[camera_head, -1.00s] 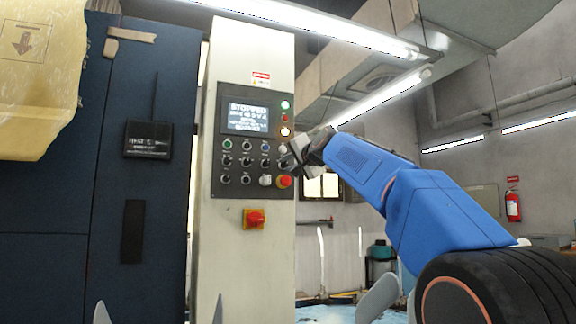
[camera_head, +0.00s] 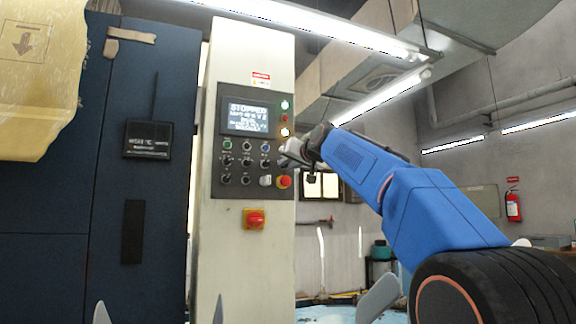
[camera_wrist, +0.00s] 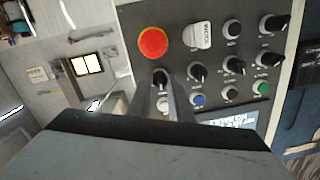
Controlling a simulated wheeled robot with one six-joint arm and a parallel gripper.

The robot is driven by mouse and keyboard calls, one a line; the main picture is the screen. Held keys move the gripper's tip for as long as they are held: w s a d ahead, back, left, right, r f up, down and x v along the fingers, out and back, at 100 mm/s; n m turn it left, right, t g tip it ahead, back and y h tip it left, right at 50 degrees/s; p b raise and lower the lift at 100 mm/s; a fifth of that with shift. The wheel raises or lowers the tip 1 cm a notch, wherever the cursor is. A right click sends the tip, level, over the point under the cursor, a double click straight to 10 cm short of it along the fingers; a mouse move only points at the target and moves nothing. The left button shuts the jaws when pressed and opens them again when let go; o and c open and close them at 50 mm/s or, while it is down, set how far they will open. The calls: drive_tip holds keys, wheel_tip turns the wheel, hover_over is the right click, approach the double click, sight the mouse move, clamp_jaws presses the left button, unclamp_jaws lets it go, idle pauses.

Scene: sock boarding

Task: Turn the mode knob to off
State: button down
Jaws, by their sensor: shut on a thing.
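The control panel (camera_head: 234,189) on the pale column carries several black knobs with white marks. My gripper (camera_head: 284,157) is at the panel's right edge in the head view, just above the red emergency button. In the wrist view my gripper (camera_wrist: 163,92) is shut on a black knob (camera_wrist: 160,76) beside the red button (camera_wrist: 153,42). The fingers hide part of this knob, and I cannot read its label, so I cannot confirm that it is the mode knob. In the head view the gripper hides the knob.
A white switch (camera_wrist: 197,35) and several other knobs sit close to the fingers. The panel's screen (camera_head: 248,117) is above left of the gripper. A red-and-yellow switch (camera_head: 254,219) is lower on the column. Open room lies right of the column.

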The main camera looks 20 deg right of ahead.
drive_tip(key=shift+n, duration=0.4)
drive_tip(key=c, duration=1.6)
unclamp_jaws()
drive_tip(key=shift+s, duration=0.1)
drive_tip(key=s, duration=1.1)
drive_tip(key=s+d+r, duration=0.1)
drive_tip(key=s, duration=0.5)
